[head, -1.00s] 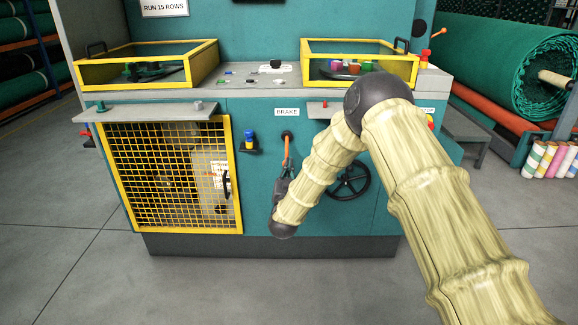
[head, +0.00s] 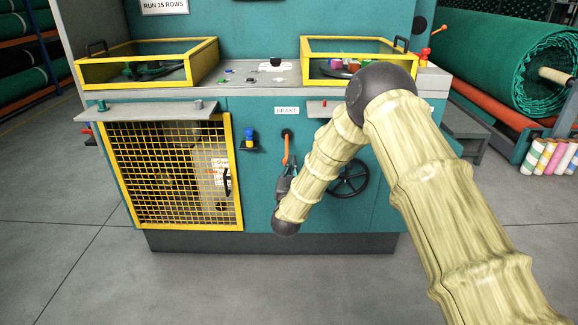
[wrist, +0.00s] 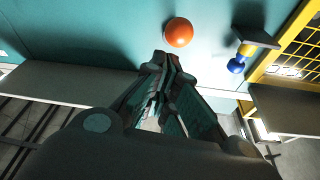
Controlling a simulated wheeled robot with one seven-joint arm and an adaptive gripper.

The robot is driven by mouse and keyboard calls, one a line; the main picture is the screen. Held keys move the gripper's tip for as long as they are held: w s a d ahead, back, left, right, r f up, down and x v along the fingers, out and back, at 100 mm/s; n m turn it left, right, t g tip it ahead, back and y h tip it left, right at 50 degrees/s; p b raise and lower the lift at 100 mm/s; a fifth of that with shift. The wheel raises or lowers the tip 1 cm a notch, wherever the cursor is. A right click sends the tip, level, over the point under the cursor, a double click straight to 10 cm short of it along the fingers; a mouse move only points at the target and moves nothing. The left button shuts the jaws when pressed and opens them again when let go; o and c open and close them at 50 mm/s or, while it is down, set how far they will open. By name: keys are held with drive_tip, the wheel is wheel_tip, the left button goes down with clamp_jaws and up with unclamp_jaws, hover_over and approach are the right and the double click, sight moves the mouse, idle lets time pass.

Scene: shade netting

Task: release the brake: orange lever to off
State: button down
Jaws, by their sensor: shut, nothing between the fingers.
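The orange brake lever (head: 286,150) hangs down from a dark pivot on the teal machine front, under the white BRAKE label (head: 286,111). In the wrist view its round orange end (wrist: 179,32) shows just beyond my fingertips. My gripper (head: 288,171) is at the lever's lower end, pointing up at the panel, and partly hides that end. In the wrist view my gripper (wrist: 162,62) has its fingers together with nothing between them. I cannot tell whether the fingertips touch the lever.
A blue-knobbed control (head: 249,139) on a small dark bracket is left of the lever. A black handwheel (head: 349,179) is to the right, partly behind my forearm. A yellow mesh guard (head: 170,175) stands left. A grey ledge (head: 150,110) juts out above it.

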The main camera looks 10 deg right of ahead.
drive_tip(key=s+a+f, duration=0.1)
drive_tip(key=s+f, duration=0.4)
drive_tip(key=f, duration=0.3)
drive_tip(key=shift+s+a+f, duration=0.15)
drive_tip(key=shift+a+f, duration=0.05)
drive_tip(key=shift+f, duration=0.1)
drive_tip(key=s+d+f+n+g+y, duration=0.2)
drive_tip(key=s+f+g, duration=0.2)
drive_tip(key=s+f, duration=0.55)
drive_tip(key=s+d+f+n+g+y, duration=0.1)
drive_tip(key=s+d+f+g+y, duration=0.2)
drive_tip(key=s+f, duration=0.7)
drive_tip(key=s+d+f+n+g, duration=0.15)
drive_tip(key=s+f+g, duration=0.25)
drive_tip(key=s, duration=0.6)
drive_tip(key=s+d+f+g, duration=0.3)
drive_tip(key=s+f+g, duration=0.15)
drive_tip(key=s, duration=0.65)
drive_tip(key=s+d+r+g, duration=0.1)
drive_tip(key=s+d+g, duration=0.15)
drive_tip(key=s, duration=0.65)
drive_tip(key=s+d+r+g, duration=0.1)
drive_tip(key=s+g, duration=0.2)
drive_tip(key=s, duration=0.7)
wheel_tip(320, 180, up, 20)
drive_tip(key=h+p, duration=0.1)
drive_tip(key=p, duration=1.9)
drive_tip(key=shift+w+a+p, duration=0.2)
drive_tip(key=shift+w+p, duration=0.1)
drive_tip(key=shift+p, duration=0.05)
